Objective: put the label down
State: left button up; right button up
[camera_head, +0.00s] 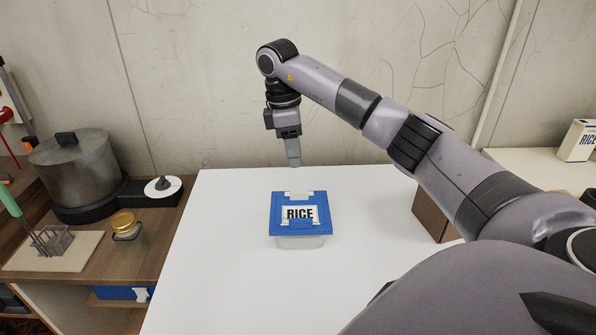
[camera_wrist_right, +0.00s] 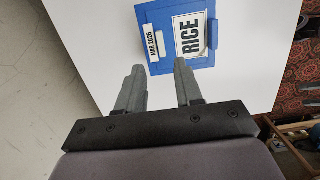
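A food box with a blue lid (camera_head: 275,228) stands on the white table, with a large RICE label (camera_head: 299,213) on the lid. A small white label reading MAR 2026 (camera_wrist_right: 154,43) lies flat on the lid beside the RICE label (camera_wrist_right: 190,36) in the right wrist view. It looks like the pale strip at the lid's back edge (camera_head: 299,195) in the head view. My right gripper (camera_head: 293,164) points down behind the box. In the wrist view its fingers (camera_wrist_right: 160,72) are apart with nothing between them. My left gripper is out of view.
A brown box (camera_head: 432,217) stands right of the blue-lidded box, partly behind my right arm. A white RICE carton (camera_head: 577,141) is at far right. A wooden counter at left holds a large metal pot (camera_head: 75,170) and a gold-lidded jar (camera_head: 125,226). The white table's front is clear.

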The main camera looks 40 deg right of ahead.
jog(key=shift+w+r, duration=0.1)
jog(key=shift+r, duration=1.05)
jog(key=shift+a, duration=0.1)
